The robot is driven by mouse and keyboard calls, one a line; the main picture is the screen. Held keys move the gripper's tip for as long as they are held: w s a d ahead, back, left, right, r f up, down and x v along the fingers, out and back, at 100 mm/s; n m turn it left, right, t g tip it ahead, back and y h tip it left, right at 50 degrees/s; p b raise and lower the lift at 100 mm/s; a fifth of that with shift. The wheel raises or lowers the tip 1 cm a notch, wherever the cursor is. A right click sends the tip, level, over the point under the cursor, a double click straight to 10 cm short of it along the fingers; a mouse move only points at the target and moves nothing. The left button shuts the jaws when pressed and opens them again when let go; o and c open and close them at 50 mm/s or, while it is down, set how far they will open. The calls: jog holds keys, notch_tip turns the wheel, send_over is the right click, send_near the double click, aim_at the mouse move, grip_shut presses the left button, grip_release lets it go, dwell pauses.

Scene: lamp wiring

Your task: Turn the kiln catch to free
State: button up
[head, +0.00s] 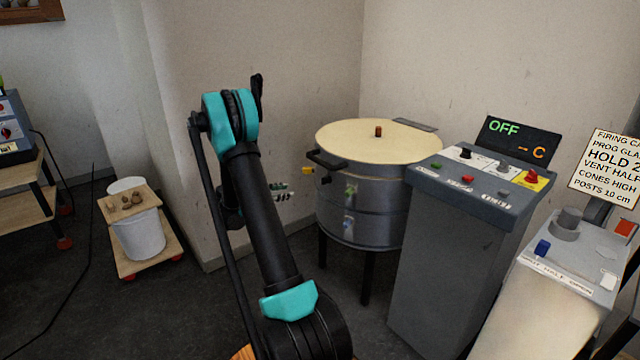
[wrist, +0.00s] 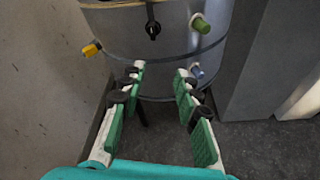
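The kiln (head: 345,205) is a grey round drum with a cream lid, standing on dark legs; its wall also fills the upper part of the wrist view (wrist: 125,30). A small black piece on its front (wrist: 153,30), which looks like the catch, hangs below a dark bar in the wrist view; it appears as a dark knob under the lid handle in the head view (head: 325,180). My gripper (wrist: 160,70) is open and empty, with its fingertips below the catch and apart from it. In the head view the fingers (head: 283,192) are partly hidden behind my arm.
A yellow peg (wrist: 92,48), a green peg (wrist: 201,24) and a bluish peg (wrist: 196,71) stick out of the kiln wall. A grey control pedestal (head: 440,250) stands close right of the kiln. A wall is at the left; a white bucket (head: 140,235) stands farther left.

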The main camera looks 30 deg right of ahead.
notch_tip(320, 180, down, 3)
jog(key=w+d+n+h, duration=0.2)
jog(key=w+h, duration=0.1)
jog(key=n, duration=0.1)
send_near(326, 180)
jog(key=w+d, duration=0.1)
jog(key=d, duration=0.6)
jog(key=shift+w+f, duration=0.2)
jog(key=shift+w, duration=0.1)
jog(key=shift+g, duration=0.4)
grip_shut()
